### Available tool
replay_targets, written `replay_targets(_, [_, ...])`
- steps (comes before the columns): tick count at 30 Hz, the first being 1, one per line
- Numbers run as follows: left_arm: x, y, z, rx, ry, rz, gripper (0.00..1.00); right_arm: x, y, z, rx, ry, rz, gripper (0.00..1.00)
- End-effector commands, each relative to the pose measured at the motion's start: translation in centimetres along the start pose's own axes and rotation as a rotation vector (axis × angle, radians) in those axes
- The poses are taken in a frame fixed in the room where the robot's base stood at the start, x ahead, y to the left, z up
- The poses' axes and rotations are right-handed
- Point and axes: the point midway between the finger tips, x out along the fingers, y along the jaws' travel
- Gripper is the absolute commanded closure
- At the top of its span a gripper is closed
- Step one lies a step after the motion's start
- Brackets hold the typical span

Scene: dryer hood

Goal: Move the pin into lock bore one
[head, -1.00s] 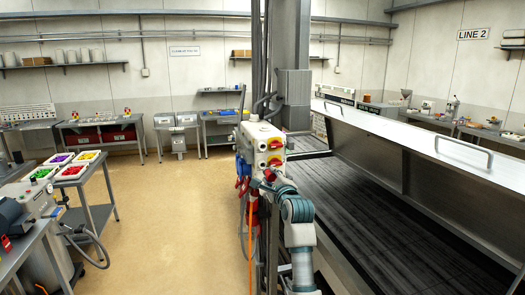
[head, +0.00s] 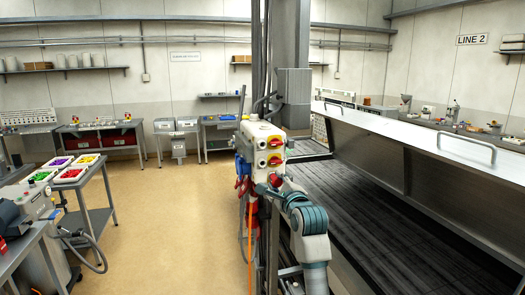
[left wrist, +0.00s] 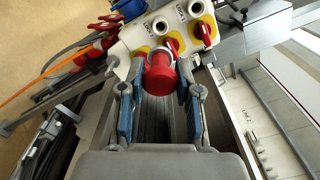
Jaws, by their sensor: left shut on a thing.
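A white control box (head: 262,146) with yellow and red rotary switches stands on a post in the middle of the head view. My left gripper (head: 271,188) is just below and in front of it. In the left wrist view, my left gripper (left wrist: 159,88) is shut on a red cylindrical pin (left wrist: 160,76), its round end facing the camera. The box face (left wrist: 128,42) is right behind the pin; I cannot tell whether the pin touches it. My right gripper is out of view.
Red and blue connectors (head: 242,172) and an orange cable (head: 250,245) hang beside the box. To the right is a large metal hood with a handle (head: 466,147) above a dark slatted bed (head: 400,220). The floor (head: 175,215) at left is open.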

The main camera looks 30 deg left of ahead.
Motion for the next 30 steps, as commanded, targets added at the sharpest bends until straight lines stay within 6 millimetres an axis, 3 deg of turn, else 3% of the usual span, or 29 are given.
replay_targets(10, [-3.8,0.3,-0.2,0.000,-0.001,-0.001,1.00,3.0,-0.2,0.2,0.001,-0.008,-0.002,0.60])
replay_targets(12, [-4.2,0.2,-0.1,-0.001,0.000,0.000,1.00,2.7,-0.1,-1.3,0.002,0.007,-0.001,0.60])
replay_targets(21, [-5.8,0.1,0.0,0.000,0.000,0.000,1.00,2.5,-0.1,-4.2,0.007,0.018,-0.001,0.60])
replay_targets(30, [-6.1,0.0,0.0,-0.001,0.000,0.000,1.00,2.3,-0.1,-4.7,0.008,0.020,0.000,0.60])
